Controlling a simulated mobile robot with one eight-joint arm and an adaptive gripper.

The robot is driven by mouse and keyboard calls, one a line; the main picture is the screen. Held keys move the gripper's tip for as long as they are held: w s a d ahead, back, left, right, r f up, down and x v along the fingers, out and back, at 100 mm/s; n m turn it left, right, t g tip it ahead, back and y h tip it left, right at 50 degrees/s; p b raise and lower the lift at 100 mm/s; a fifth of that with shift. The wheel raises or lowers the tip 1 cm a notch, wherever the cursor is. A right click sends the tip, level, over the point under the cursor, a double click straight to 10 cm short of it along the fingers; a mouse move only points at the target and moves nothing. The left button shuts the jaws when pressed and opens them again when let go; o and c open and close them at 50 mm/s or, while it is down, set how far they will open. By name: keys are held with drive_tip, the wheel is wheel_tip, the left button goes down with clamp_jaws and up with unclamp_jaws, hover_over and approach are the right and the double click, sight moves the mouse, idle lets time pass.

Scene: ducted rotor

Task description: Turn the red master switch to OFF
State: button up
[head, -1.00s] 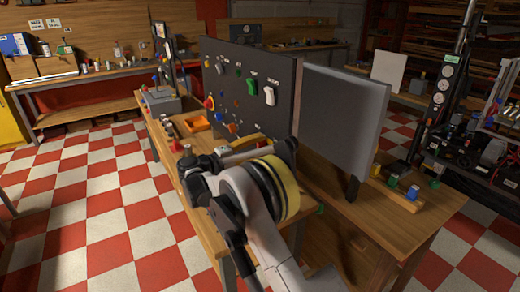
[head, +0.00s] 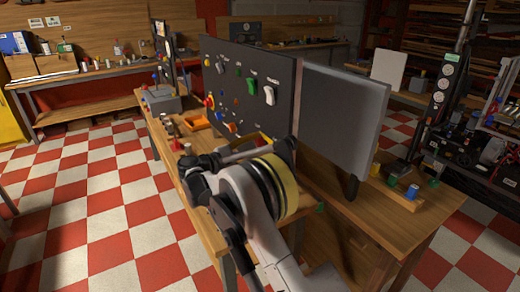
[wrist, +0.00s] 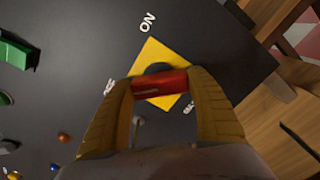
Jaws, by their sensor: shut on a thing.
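The red master switch handle (wrist: 160,84) sits on a yellow square plate (wrist: 152,55) on the dark panel. In the wrist view the white word ON is above and left of the plate; other white letters beside the plate are partly hidden by my fingers. My gripper (wrist: 162,88) has its two yellow fingers on either side of the red handle, shut on its ends. The handle lies crosswise between the fingertips. In the head view my wrist and arm hide the switch and most of the gripper.
The upright dark panel (head: 285,70) carries other switches and knobs, including a white rocker (head: 269,95) and a green one (head: 251,85).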

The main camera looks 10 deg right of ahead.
idle(0.3)
drive_tip(key=o, duration=1.2)
drive_tip(key=shift+a, duration=0.15)
drive_tip(key=v, duration=1.2)
drive_tip(key=shift+s, duration=0.1)
